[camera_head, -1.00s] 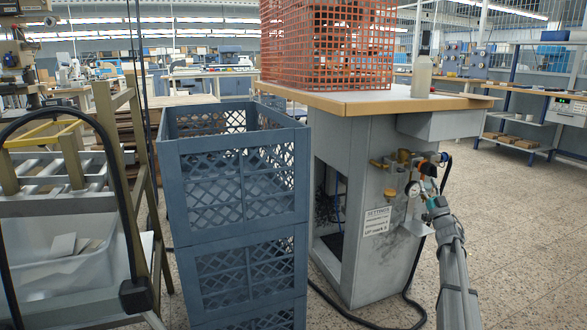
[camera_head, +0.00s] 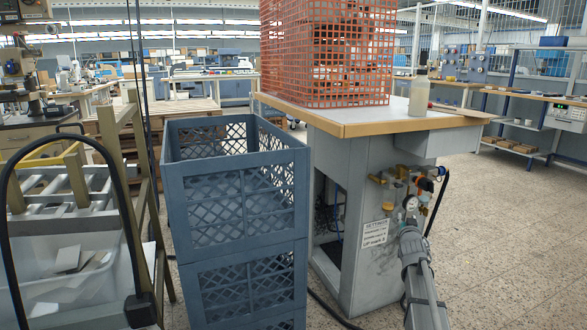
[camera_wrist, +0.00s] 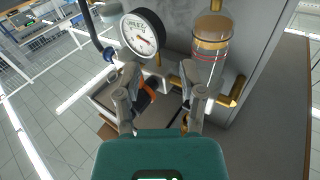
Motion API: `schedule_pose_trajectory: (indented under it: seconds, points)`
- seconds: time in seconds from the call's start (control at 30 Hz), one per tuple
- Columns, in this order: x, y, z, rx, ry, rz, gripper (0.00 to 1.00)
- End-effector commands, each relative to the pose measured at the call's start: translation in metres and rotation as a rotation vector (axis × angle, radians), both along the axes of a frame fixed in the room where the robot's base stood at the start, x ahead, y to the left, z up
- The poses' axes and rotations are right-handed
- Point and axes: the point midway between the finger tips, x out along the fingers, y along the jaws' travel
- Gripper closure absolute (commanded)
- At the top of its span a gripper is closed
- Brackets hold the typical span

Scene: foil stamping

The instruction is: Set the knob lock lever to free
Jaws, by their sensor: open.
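The air unit on the grey machine cabinet has a round white pressure gauge (camera_head: 411,204), brass fittings (camera_head: 383,179) and an orange part (camera_head: 426,184). In the wrist view the gauge (camera_wrist: 143,33) is at upper left and a clear bowl with an amber top (camera_wrist: 211,50) at upper right. An orange part (camera_wrist: 147,92) shows beyond the left finger. I cannot make out the knob lock lever for certain. My gripper (camera_wrist: 160,84) is open, its fingers apart with nothing held between them.
A settings label (camera_head: 374,233) is on the cabinet. Stacked blue crates (camera_head: 235,250) stand left. Floor at right is clear.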

Motion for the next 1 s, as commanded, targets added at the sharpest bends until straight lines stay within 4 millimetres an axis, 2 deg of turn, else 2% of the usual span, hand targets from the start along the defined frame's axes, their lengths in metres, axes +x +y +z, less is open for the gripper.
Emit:
schedule_pose_trajectory:
  seconds: [0.03, 0.27, 0.47, 0.73, 1.0]
  points:
    - [-0.011, 0.010, -0.002, 0.011, 0.053, -0.011, 0.49]
    - [-0.051, 0.047, -0.034, 0.059, 0.325, -0.042, 0.49]
    - [-0.098, 0.082, -0.060, 0.091, 0.572, -0.041, 0.49]
    - [-0.178, 0.133, -0.086, 0.123, 0.914, 0.005, 0.49]
    - [-0.270, 0.182, -0.097, 0.137, 1.250, 0.100, 0.49]
